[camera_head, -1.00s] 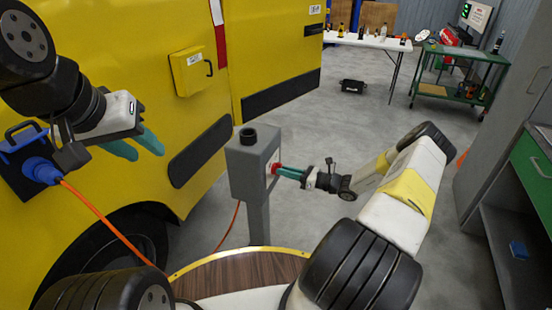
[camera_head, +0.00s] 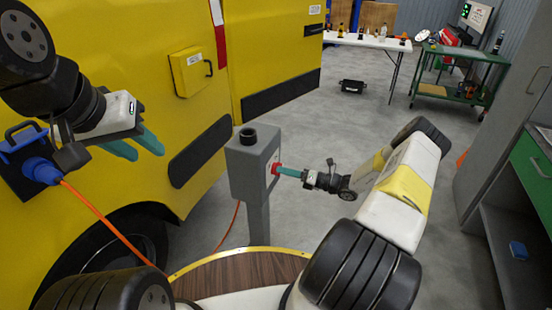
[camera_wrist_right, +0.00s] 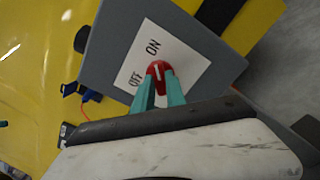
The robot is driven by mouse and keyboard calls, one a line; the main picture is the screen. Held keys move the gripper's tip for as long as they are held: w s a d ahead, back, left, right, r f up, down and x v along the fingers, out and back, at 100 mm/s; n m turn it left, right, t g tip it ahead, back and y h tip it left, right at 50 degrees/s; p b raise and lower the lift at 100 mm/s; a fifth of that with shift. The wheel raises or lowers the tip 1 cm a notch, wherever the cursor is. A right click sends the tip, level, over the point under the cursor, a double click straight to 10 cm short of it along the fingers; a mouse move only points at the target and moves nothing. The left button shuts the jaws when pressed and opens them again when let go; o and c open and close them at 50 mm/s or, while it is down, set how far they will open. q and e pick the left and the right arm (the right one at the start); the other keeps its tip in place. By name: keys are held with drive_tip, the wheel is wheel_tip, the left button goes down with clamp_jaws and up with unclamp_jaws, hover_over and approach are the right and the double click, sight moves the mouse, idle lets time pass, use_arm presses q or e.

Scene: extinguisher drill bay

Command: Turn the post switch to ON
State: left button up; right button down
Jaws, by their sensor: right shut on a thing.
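The grey post switch box (camera_head: 254,165) stands on a post beside the yellow van. It also shows in the right wrist view (camera_wrist_right: 112,35), with a white plate (camera_wrist_right: 190,62) marked OFF and ON. My right gripper (camera_head: 278,170) is at the box's right face, its teal fingers shut on the red knob (camera_wrist_right: 158,68). In the right wrist view, the knob's white line runs up the picture, roughly toward ON. My left gripper (camera_head: 136,148) is open and empty in front of the van, away from the switch.
A blue plug (camera_head: 42,171) with an orange cable sits at the van's side, left. A yellow box (camera_head: 190,70) is mounted on the van (camera_head: 130,60). A white table (camera_head: 366,41) and green cart (camera_head: 450,92) stand behind. Grey floor is clear beyond my right arm.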

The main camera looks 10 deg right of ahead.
idle(0.3)
drive_tip(key=c, duration=1.4)
unclamp_jaws()
drive_tip(key=shift+o, duration=0.2)
drive_tip(key=shift+d, duration=0.1)
drive_tip(key=v, duration=0.7)
drive_tip(key=shift+s+d, duration=0.25)
